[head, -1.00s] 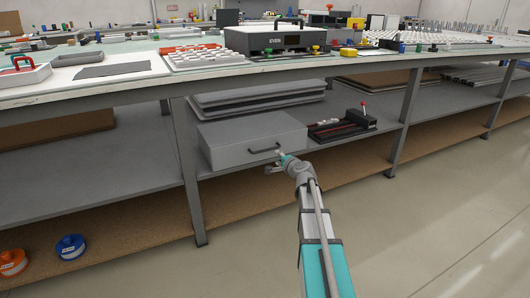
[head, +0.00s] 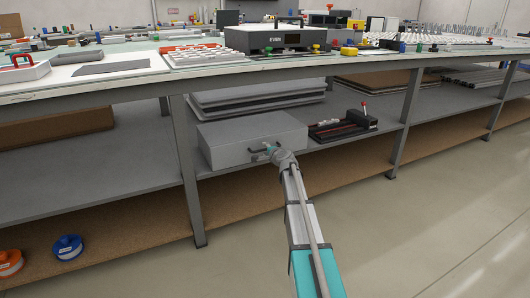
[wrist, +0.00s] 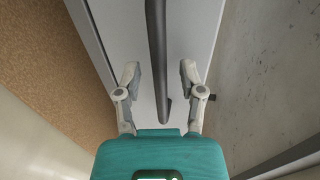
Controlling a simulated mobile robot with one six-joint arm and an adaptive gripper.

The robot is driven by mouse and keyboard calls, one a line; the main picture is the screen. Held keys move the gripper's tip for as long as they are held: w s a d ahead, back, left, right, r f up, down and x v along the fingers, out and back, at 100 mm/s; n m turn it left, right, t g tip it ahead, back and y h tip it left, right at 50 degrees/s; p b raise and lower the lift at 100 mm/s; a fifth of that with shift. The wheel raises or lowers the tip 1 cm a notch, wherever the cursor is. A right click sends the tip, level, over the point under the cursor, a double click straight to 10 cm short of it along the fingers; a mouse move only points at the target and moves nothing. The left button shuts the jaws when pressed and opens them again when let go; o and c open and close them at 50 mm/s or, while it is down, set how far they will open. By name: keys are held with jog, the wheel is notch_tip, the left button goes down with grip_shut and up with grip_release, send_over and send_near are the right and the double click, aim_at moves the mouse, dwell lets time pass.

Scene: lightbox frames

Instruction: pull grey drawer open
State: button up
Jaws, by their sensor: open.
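The grey drawer (head: 232,143) is a box on the middle shelf under the bench, and its front looks shut. Its dark bar handle (wrist: 157,60) runs lengthwise up the wrist view, with its near end between my fingertips. In the head view my gripper (head: 264,152) is at the drawer front and hides most of the handle. In the wrist view my gripper (wrist: 160,80) is open, one finger on each side of the handle, with a gap on both sides.
A black and red device (head: 343,126) stands on the shelf right of the drawer. Stacked grey trays (head: 258,92) lie behind it. A bench leg (head: 188,170) stands to the left. The floor (head: 420,230) in front is clear.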

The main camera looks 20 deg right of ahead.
jog(key=shift+w, duration=0.15)
grip_shut()
jog(key=shift+a, duration=0.25)
jog(key=shift+d, duration=0.15)
jog(key=shift+s, duration=0.2)
jog(key=f+v, duration=0.2)
jog(key=v, duration=0.7)
jog(key=s+f+v, duration=0.1)
jog(key=f+v, duration=0.1)
jog(key=v, duration=0.8)
jog(key=shift+d, duration=0.15)
grip_release()
